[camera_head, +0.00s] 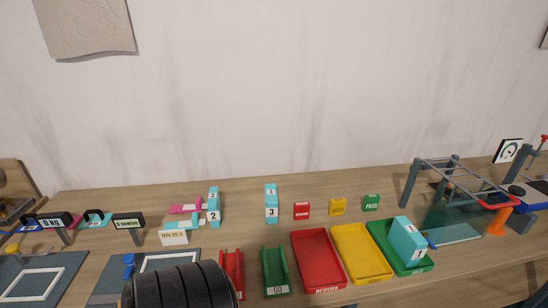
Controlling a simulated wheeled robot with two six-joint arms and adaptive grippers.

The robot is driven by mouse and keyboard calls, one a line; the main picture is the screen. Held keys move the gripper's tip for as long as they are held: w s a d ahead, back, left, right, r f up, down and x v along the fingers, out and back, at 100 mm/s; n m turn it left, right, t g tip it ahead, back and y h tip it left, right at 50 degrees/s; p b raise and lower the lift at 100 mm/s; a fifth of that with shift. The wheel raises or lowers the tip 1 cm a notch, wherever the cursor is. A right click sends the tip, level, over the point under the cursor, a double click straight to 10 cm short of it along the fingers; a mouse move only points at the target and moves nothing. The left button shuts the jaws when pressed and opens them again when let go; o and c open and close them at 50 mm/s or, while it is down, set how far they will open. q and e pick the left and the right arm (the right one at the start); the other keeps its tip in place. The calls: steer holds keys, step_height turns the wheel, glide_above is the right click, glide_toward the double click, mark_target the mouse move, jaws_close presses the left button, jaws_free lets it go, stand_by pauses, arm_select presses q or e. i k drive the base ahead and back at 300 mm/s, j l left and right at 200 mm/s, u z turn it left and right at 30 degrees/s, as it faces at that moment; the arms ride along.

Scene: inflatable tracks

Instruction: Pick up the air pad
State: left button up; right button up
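No thing in the head view is labelled as an air pad, so I cannot tell for sure which one it is. Several light-blue numbered blocks stand out. Block 2 (213,206) and block 3 (271,203) stand upright on the wooden table. Block 1 (406,240) leans, tilted, in the green PASS tray (416,270). A flatter light-blue piece (182,224) lies behind a small cream label, near a pink piece (186,208). Neither of my grippers shows in this view.
A large dark ribbed cylinder (180,288) covers part of the front left. A red REWORK tray (319,287) and a yellow tray (375,275) lie right of centre. A clear-walled frame (458,222) stands at right. Bare table shows behind the trays.

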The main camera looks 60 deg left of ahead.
mark_target(271, 192)
steer(key=u, duration=1.9)
